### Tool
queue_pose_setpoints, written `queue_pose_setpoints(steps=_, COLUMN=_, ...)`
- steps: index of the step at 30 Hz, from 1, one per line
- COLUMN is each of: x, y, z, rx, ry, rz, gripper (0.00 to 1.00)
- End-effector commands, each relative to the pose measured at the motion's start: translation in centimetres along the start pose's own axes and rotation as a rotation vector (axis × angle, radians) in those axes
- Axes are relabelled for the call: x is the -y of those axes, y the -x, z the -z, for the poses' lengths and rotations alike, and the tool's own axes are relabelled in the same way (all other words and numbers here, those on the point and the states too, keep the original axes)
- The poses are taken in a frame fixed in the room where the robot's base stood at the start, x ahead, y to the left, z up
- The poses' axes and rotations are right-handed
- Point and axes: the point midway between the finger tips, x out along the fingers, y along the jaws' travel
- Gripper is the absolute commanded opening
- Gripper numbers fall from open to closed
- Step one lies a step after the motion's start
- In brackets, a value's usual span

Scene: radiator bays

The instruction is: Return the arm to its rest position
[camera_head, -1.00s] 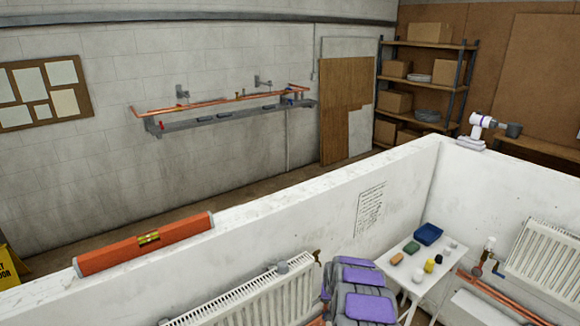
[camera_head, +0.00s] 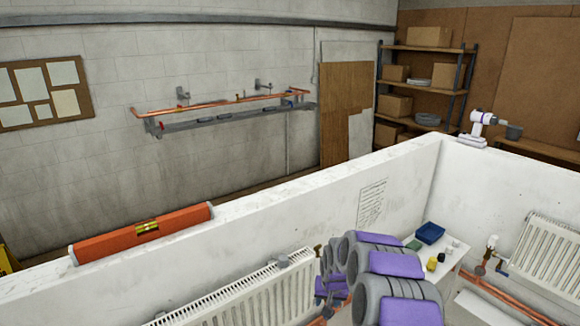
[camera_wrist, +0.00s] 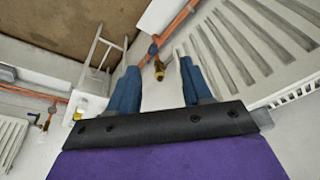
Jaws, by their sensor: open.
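My arm (camera_head: 395,280) shows in the head view as grey and purple links, folded together at the bottom, right of centre, in front of the low white wall. In the wrist view my gripper (camera_wrist: 158,88) has its two blue fingers apart, with nothing held between them. A brass valve (camera_wrist: 159,70) on a copper pipe (camera_wrist: 178,20) shows beyond the gap between the fingers. The fingertips cannot be made out clearly in the head view.
A white radiator (camera_head: 250,295) hangs left of my arm; another radiator (camera_head: 545,255) is at right. A small white table (camera_head: 452,262) with a blue tray (camera_head: 430,233) stands behind the arm.

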Motion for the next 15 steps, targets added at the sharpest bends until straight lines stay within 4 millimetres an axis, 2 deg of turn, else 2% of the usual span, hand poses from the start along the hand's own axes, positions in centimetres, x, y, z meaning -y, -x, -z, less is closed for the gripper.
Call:
queue_pose_setpoints(steps=8, x=0.6, y=5.6, z=-6.0, rx=0.076, ry=0.048, rz=0.02, gripper=0.49)
queue_pose_setpoints(steps=15, x=0.0, y=9.8, z=-12.4, rx=0.141, ry=0.086, rz=0.019, gripper=0.49)
